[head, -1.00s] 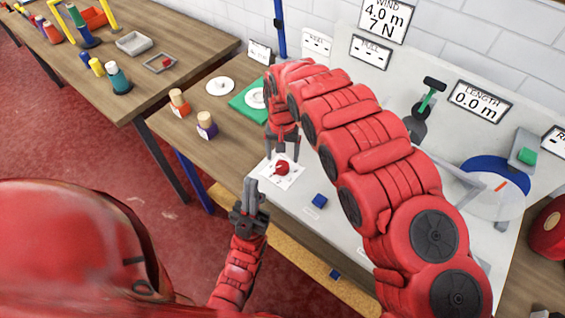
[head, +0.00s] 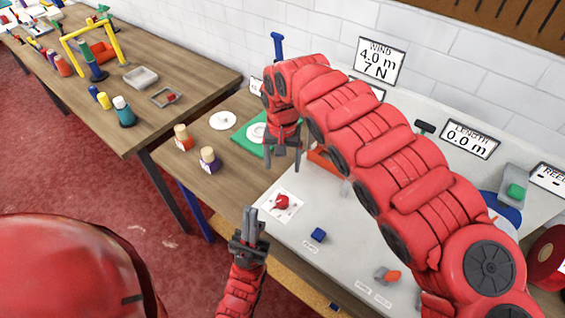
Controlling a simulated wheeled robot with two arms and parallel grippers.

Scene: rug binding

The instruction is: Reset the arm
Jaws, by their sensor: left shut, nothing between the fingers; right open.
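My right arm (head: 385,160) comes in from the right and arches across the grey work surface. Its gripper (head: 283,168) points down, open and empty, above the near side of the board by the green mat (head: 252,140). My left gripper (head: 250,212) is shut and empty, pointing up at the front edge of the table. A small red object (head: 282,202) lies on a white marked card (head: 291,212), below the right gripper and apart from it.
Two labelled spools, orange (head: 183,138) and purple (head: 209,160), stand on the wood. A second table at left holds a yellow frame, bottles and a grey tray (head: 141,78).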

